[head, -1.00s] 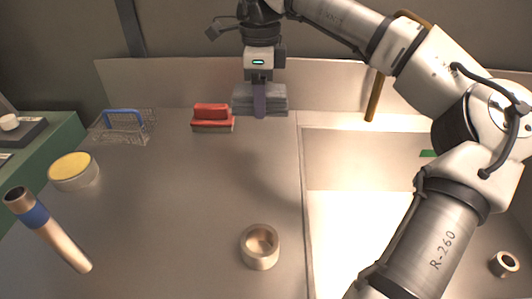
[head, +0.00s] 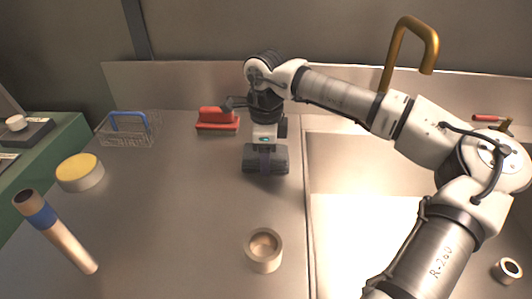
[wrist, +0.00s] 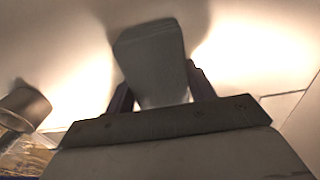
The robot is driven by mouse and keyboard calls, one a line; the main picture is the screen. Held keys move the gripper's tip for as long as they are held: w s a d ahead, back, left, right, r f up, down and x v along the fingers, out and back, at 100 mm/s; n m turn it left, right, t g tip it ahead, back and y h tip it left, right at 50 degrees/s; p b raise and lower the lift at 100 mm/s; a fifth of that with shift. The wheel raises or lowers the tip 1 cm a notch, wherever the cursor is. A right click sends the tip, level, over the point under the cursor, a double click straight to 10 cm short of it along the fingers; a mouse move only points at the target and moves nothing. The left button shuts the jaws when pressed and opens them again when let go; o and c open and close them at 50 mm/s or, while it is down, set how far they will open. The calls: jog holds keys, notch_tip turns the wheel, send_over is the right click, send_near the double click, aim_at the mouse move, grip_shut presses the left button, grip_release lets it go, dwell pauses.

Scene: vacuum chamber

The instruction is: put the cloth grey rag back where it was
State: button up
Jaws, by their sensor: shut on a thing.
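The grey rag (head: 280,160) is a folded, dark grey bundle near the middle of the head view, left of the sink edge. My gripper (head: 265,165) points down and is shut on it, with a purple finger across its near side. In the wrist view the rag (wrist: 150,52) sticks out between the two purple fingers of my gripper (wrist: 160,92). The rag is over the steel counter (head: 180,210); I cannot tell whether it touches the surface.
A red brush-like block (head: 217,121) stands behind left, a wire basket (head: 128,133) further left. A sink (head: 350,165) with a brass tap (head: 393,62) lies right.

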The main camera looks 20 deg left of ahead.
jog(key=shift+f, duration=0.1)
jog(key=o, duration=0.5)
jog(key=shift+f, duration=0.1)
jog(key=o, duration=0.5)
jog(key=shift+c, duration=0.2)
notch_tip(320, 180, up, 12)
jog(key=shift+r+b, duration=0.25)
jog(key=shift+b, duration=0.05)
